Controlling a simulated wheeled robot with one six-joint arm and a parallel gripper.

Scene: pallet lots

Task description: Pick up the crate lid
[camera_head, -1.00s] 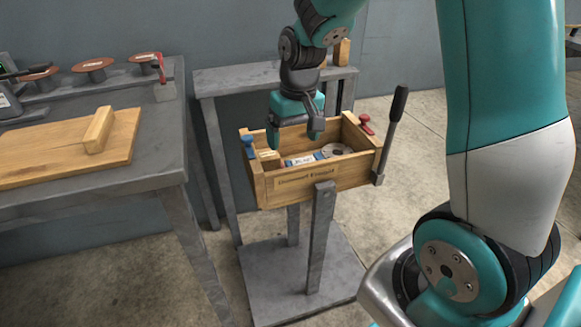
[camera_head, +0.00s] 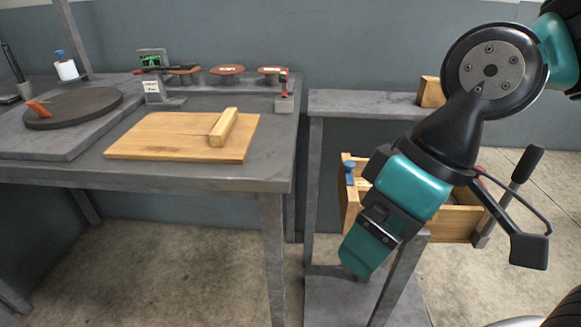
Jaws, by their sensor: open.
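The crate lid (camera_head: 165,141) is a flat wooden board with a raised wooden bar handle (camera_head: 224,127) on its right part. It lies flat on the grey table at the left, close to the front edge. My gripper (camera_head: 452,262) is at the right, well apart from the lid, in front of the open wooden crate. Its two jaws are spread wide and nothing shows between them. The crate (camera_head: 452,222) is partly hidden behind my gripper, and most of its contents cannot be seen.
Behind the lid stand several reddish-brown discs (camera_head: 227,70), a small scale with a green display (camera_head: 152,59) and a red clamp (camera_head: 284,82). A dark round turntable (camera_head: 74,108) is left of the lid. A grey bench (camera_head: 365,103) stands behind the crate. A lever (camera_head: 510,190) rises at the crate's right.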

